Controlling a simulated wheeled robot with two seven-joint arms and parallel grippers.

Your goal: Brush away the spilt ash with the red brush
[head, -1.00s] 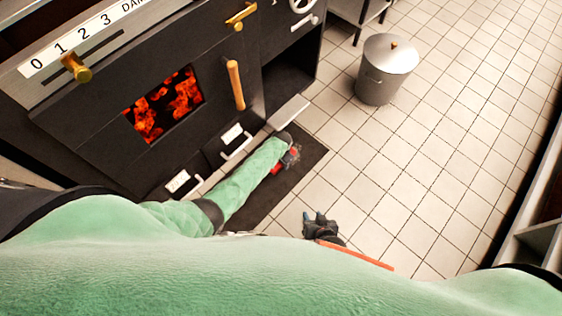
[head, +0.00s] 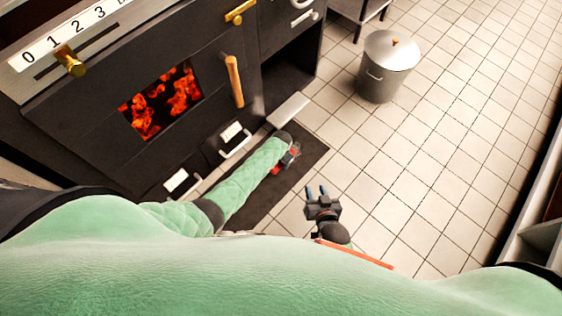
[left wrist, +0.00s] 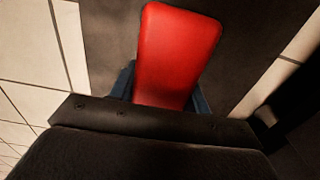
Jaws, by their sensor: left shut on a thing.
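My left gripper (head: 287,160) is low over the dark mat in front of the stove. It is shut on the red brush (left wrist: 176,50), whose broad red body fills the middle of the left wrist view between the two blue fingers. In the head view only small red parts of the brush (head: 275,171) show beside the gripper. Its bristles are hidden. My right gripper (head: 317,190) is open and empty above the tiles, to the right of the mat. I cannot make out any ash in these views.
The black stove (head: 100,130) with glowing coals and handles stands at the left. The dark mat (head: 310,160) lies before it. A lidded metal bin (head: 388,70) stands on the tiles at the upper right. The tiled floor (head: 440,150) around it is clear.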

